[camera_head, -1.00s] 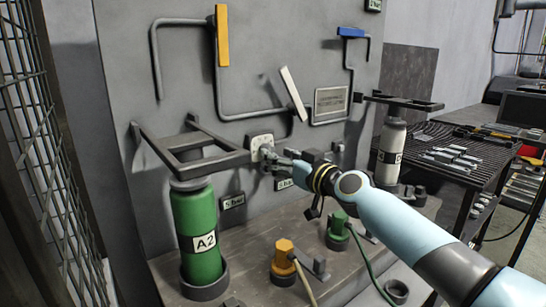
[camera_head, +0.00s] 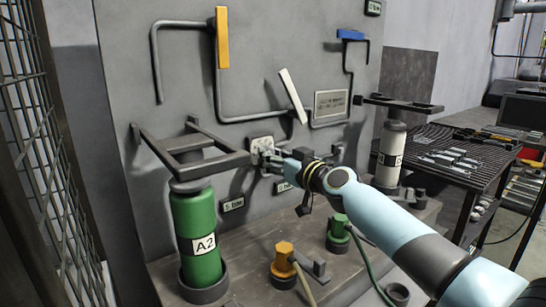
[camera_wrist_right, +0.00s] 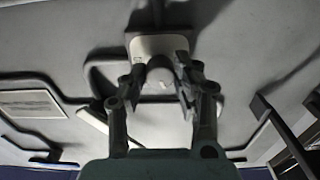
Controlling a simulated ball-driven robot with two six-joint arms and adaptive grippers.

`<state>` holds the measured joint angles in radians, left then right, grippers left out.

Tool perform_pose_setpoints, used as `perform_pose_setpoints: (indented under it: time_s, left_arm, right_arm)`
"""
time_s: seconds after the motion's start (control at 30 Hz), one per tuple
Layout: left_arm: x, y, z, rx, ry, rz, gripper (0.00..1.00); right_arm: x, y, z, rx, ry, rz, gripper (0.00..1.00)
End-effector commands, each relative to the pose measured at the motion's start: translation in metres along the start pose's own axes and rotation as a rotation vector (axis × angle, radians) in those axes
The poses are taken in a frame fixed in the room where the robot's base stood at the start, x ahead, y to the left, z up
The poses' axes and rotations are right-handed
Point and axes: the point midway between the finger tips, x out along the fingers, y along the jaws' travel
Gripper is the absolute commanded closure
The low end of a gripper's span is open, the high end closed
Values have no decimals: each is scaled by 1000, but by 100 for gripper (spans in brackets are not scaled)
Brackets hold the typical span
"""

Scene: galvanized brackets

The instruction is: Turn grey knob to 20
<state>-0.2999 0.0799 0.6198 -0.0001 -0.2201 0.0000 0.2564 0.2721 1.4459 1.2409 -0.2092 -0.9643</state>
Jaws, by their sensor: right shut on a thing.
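The grey knob (camera_wrist_right: 160,70) stands out from a pale dial plate (camera_wrist_right: 140,46) on the grey wall panel. The plate also shows in the head view (camera_head: 261,142), where the knob is largely hidden by my gripper. My right gripper (camera_wrist_right: 160,86) is shut on the knob, one finger on each side of it. In the head view, my right gripper (camera_head: 267,157) reaches the panel from the lower right. The dial's numbers and the knob's pointer are too small and blurred to read. My left gripper is not in view.
A green bottle (camera_head: 193,225) marked A2 stands below a dark bracket (camera_head: 165,150), left of my arm. A yellow valve (camera_head: 283,262) and a green valve (camera_head: 338,232) sit on the bench below. A white bottle (camera_head: 389,150) stands right. A white lever (camera_head: 293,94) is above.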

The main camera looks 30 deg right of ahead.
Motion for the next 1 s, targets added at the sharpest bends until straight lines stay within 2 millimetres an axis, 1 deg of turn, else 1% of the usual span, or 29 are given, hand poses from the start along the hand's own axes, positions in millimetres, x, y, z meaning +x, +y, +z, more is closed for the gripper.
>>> perform_pose_setpoints:
  time_s: [0.27,0.43,0.67,1.0]
  left_arm:
    - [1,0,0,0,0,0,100]
    - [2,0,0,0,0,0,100]
    - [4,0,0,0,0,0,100]
    - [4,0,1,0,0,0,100]
  right_arm:
    - [0,0,0,37,0,0,100]
    - [0,0,1,123,-1,0,100]
    - [0,0,0,314,0,0,100]
    - [0,-1,0,639,-1,0,100]
